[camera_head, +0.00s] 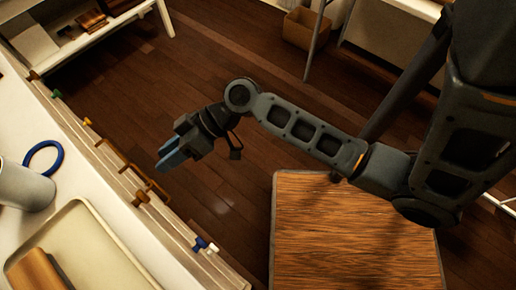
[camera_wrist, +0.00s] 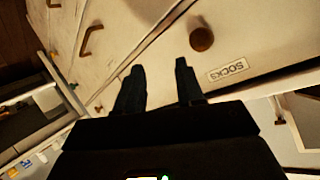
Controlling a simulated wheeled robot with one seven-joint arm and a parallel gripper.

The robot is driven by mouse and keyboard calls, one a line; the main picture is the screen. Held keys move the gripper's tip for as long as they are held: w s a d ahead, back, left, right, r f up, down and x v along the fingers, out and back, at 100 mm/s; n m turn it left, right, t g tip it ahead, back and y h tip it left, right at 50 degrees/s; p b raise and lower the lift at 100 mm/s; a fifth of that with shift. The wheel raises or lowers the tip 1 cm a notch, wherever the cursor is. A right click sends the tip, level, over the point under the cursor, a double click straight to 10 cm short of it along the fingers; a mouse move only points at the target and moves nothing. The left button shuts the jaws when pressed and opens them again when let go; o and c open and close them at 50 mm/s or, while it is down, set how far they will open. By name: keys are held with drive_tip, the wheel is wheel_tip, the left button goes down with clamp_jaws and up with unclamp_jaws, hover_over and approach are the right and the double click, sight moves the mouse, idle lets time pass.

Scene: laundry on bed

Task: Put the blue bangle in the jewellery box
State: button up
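The blue bangle (camera_head: 43,158) is a ring on the white top at the left of the head view, right beside a grey cylinder (camera_head: 25,187); I cannot tell whether they touch. My gripper (camera_head: 170,157) hangs out over the floor, to the right of the top's edge and apart from the bangle. In the wrist view its two fingers (camera_wrist: 159,82) stand apart with nothing between them. The bangle does not show in the wrist view. I cannot make out a jewellery box for certain in either view.
A beige tray (camera_head: 88,228) with a brown wooden thing (camera_head: 38,272) lies on the white top. Coloured knobs and brown handles line its front. The wrist view shows a drawer front with a round knob (camera_wrist: 201,39) and a "SOCKS" label (camera_wrist: 228,69). A cardboard box (camera_head: 305,28) stands far back.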

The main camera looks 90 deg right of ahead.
drive_tip(key=s+a+r+m+h, duration=0.1)
drive_tip(key=s+h, duration=0.2)
drive_tip(key=s, duration=0.5)
drive_tip(key=s+a+r+m+t+h, duration=0.1)
drive_tip(key=s+r+h, duration=0.1)
drive_tip(key=s, duration=0.6)
drive_tip(key=shift+s+r+h, duration=0.2)
drive_tip(key=shift+r+h, duration=0.05)
drive_tip(key=shift+h, duration=0.65)
drive_tip(key=shift+o, duration=0.2)
drive_tip(key=s+a+r+n+t, duration=0.1)
drive_tip(key=s+a+r+t, duration=0.1)
drive_tip(key=r, duration=0.7)
drive_tip(key=shift+s+a+r+t+y, duration=0.3)
drive_tip(key=shift+s+a+t, duration=0.15)
drive_tip(key=shift+s, duration=0.7)
drive_tip(key=shift+f, duration=0.1)
drive_tip(key=shift+a, duration=0.15)
